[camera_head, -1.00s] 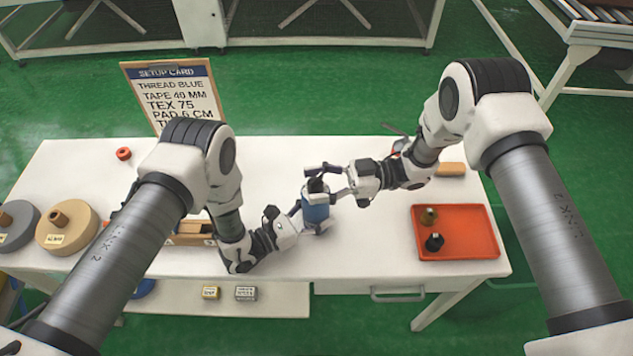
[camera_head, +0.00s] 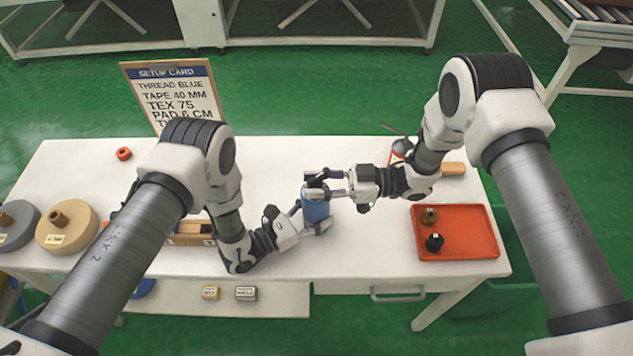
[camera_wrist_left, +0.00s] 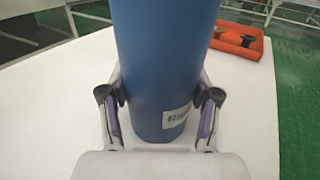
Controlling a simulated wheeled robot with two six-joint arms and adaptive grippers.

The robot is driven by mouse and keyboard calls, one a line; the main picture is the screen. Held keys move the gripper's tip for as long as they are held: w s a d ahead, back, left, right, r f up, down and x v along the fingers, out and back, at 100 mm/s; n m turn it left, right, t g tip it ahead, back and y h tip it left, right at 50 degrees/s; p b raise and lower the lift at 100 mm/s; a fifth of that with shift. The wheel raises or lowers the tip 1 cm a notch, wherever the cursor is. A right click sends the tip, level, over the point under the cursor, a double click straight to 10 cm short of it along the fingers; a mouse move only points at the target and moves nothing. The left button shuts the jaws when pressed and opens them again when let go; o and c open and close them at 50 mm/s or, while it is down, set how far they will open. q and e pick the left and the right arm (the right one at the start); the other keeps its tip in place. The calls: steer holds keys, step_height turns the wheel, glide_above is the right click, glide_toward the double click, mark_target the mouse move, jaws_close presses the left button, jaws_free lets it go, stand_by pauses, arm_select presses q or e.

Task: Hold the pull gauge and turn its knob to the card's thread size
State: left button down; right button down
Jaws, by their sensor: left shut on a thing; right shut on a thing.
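The blue pull gauge (camera_head: 316,210) stands upright on the white table near its front middle. It also fills the middle of the left wrist view (camera_wrist_left: 160,65), with a small white label low on its side. My left gripper (camera_wrist_left: 160,105) is shut around the gauge's lower body. My right gripper (camera_head: 318,185) is shut at the gauge's top, on the dark knob, which its fingers largely hide. The setup card (camera_head: 175,92) stands at the back left and reads thread blue, tape 40 mm, TEX 75, pad 6 cm; its lowest line is partly covered by my left arm.
An orange tray (camera_head: 480,251) with two small spools, one olive and one black, lies at the right. Large tan and grey rolls (camera_head: 80,243) sit at the left. A small red ring (camera_head: 124,154) lies at the back left. The table's back middle is clear.

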arm_select(q)
steer(key=shift+s+d, duration=0.1)
arm_select(e)
steer(key=m+t, duration=0.2)
steer(key=t, duration=0.1)
steer(key=m+t+h, duration=0.1)
steer(key=m+t, duration=0.1)
steer(key=t, duration=0.2)
steer(key=shift+a+m, duration=0.1)
steer(key=shift+m, duration=0.2)
steer(key=shift+t, duration=0.3)
steer(key=c, duration=0.8)
jaws_free()
steer(key=shift+o, duration=0.2)
steer(key=v, duration=1.2)
steer(key=shift+r, duration=0.15)
